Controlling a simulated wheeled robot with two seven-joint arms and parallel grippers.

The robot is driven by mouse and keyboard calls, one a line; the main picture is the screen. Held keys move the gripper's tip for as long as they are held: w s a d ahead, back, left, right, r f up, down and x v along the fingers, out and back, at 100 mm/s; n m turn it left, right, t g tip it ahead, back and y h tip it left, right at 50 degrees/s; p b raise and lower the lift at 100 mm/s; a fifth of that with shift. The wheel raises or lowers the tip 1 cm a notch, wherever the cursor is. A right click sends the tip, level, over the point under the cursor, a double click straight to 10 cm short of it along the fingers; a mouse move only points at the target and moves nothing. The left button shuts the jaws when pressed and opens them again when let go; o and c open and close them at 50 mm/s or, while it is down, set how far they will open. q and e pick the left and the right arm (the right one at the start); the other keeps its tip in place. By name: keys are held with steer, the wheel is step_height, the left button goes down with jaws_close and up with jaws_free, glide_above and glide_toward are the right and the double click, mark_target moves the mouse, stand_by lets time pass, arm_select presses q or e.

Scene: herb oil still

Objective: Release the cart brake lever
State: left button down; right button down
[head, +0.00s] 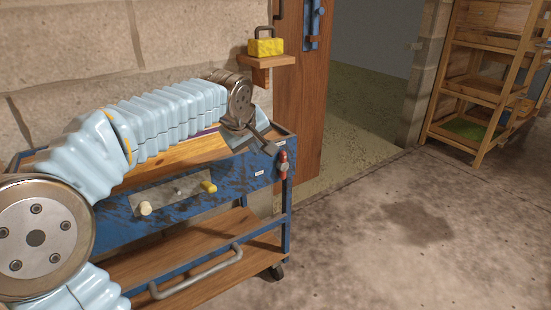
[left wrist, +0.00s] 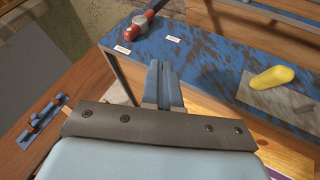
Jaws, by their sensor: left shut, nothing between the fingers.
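The blue cart (head: 110,225) stands against the block wall. A red lever with a grey metal pivot (head: 283,167) sits at the right end of its front panel and points roughly downward. The lever also shows at the top of the left wrist view (left wrist: 133,30), beside two white labels. My left gripper (head: 263,139) is above the right end of the cart. Its fingers (left wrist: 163,82) are together with nothing between them, apart from the lever. My right gripper is in neither view.
The cart's panel carries a yellow knob (head: 208,187) and a cream knob (head: 146,208). A grey handle (head: 197,275) crosses below. A yellow box (head: 265,47) sits on a wall shelf by the wooden door (head: 300,100). The floor right of the cart is clear.

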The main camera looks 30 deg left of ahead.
arm_select(q)
glide_toward(280, 163)
steer(key=a+f, duration=0.1)
steer(key=f, duration=0.1)
steer(key=s+a+f, duration=0.1)
steer(key=shift+s+a+f+b, duration=0.15)
steer(key=shift+a+f+b, duration=0.05)
steer(key=shift+f+b, duration=0.2)
steer(key=w, duration=0.1)
steer(key=w+d, duration=0.1)
steer(key=w, duration=0.1)
steer(key=shift+w+d+f, duration=0.1)
steer(key=shift+f, duration=0.05)
steer(key=shift+w+d+p, duration=0.15)
steer(key=shift+w+p, duration=0.15)
steer(key=shift+w, duration=0.15)
steer(key=shift+w+g+p, duration=0.15)
steer(key=shift+g+p, duration=0.15)
steer(key=shift+p, duration=0.25)
steer(key=shift+d, duration=0.1)
steer(key=shift+p, duration=0.3)
